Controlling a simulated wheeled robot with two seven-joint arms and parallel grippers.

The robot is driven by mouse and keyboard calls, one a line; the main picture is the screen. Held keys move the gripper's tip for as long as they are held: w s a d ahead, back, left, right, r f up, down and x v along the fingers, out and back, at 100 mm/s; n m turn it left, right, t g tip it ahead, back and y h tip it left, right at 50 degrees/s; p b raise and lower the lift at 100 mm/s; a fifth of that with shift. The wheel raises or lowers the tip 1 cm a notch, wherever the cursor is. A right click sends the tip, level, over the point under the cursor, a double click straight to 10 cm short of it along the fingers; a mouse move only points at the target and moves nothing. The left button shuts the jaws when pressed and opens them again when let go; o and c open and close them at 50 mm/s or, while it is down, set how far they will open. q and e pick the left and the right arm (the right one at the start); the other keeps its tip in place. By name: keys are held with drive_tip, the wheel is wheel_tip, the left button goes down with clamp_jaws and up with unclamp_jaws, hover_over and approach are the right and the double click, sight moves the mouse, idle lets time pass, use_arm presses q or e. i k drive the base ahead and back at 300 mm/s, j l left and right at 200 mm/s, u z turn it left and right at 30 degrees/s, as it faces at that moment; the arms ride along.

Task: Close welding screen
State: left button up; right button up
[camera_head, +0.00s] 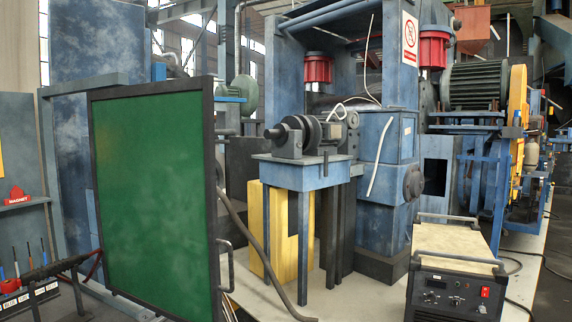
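The welding screen (152,195) is a large green panel in a dark frame. It stands upright at the left of the head view, turned at an angle to me. The bottom of the screen's right side is cut off by the picture's lower edge. Neither of my grippers is in view.
Behind the screen stands blue machinery (385,150) with a small blue table (305,172) and yellow blocks (277,230). A dark hose (268,268) curves right of the screen. A welding power unit (455,280) stands at lower right. A tool rack (38,283) is at lower left.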

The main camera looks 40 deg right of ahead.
sight(153, 159)
drive_tip(key=z, duration=1.05)
drive_tip(key=i+l+u, duration=0.1)
drive_tip(key=i+u, duration=0.15)
drive_tip(key=u, duration=0.25)
drive_tip(key=i+l+u, duration=0.15)
drive_tip(key=u, duration=0.35)
drive_tip(key=i+l, duration=0.05)
drive_tip(key=i, duration=0.05)
